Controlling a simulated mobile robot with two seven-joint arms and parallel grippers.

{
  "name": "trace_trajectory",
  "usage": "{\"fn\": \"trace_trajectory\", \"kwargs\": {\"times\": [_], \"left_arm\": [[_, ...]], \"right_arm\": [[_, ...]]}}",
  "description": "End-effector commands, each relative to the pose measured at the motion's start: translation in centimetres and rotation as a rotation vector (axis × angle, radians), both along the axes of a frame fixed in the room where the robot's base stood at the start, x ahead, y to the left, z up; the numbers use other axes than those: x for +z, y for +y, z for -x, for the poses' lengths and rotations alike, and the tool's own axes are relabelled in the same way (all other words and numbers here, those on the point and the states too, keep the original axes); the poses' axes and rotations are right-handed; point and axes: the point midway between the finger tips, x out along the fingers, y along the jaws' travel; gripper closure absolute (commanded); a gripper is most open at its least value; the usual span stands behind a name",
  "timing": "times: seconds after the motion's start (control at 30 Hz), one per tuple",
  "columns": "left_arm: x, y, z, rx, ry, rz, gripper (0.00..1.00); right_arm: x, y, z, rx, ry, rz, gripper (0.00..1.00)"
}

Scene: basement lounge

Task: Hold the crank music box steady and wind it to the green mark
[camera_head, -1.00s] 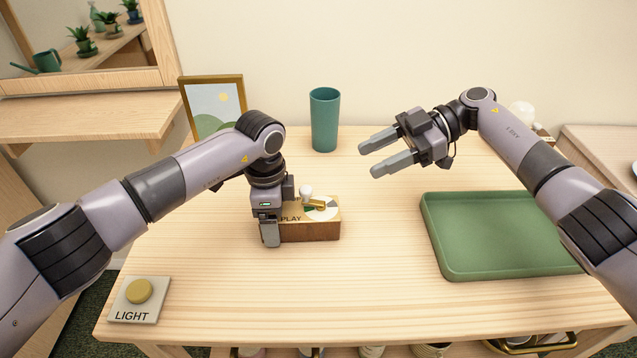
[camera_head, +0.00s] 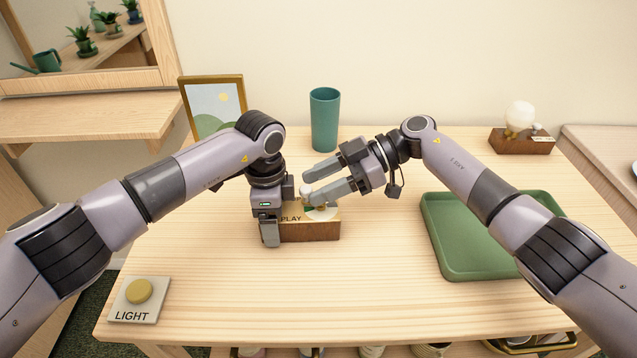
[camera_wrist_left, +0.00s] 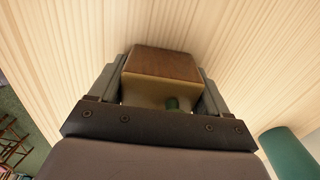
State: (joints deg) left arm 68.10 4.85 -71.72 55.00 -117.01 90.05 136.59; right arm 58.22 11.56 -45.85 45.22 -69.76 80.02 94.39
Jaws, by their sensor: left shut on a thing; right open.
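The crank music box (camera_head: 312,232) is a small wooden block with a dark brown side and a pale top reading "PLAY". It stands on the table, and also shows in the left wrist view (camera_wrist_left: 165,65) between two fingers. My left gripper (camera_head: 270,232) is shut on its left end. My right gripper (camera_head: 308,187) is open, coming in from the right above the box. Its fingertips are on either side of the crank's white knob (camera_head: 305,189); I cannot tell whether they touch it. My right fingers hide most of the dial and its green mark.
A green tray (camera_head: 470,262) lies at the right. A teal cup (camera_head: 324,120) and a framed picture (camera_head: 213,103) stand behind. A LIGHT button (camera_head: 139,291) is at the front left, a round white lamp (camera_head: 520,117) at the back right. The table's front middle is clear.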

Motion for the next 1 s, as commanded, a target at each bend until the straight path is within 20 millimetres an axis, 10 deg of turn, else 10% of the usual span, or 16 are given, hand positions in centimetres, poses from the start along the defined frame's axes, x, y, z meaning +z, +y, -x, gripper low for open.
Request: {"fn": "trace_trajectory", "kwargs": {"times": [0.37,0.53,1.0], "left_arm": [[0.06,-0.01,-0.03,0.0,-0.001,0.0,0.68],[0.06,0.0,-0.04,0.001,-0.001,0.0,0.68],[0.07,0.11,-0.12,0.004,-0.003,-0.001,0.68]], "right_arm": [[-0.26,0.53,0.09,-0.001,-0.001,0.001,0.51],[-0.24,0.53,0.1,0.0,0.0,0.001,1.0],[-0.26,0.68,0.12,0.077,0.002,0.003,1.0]]}}
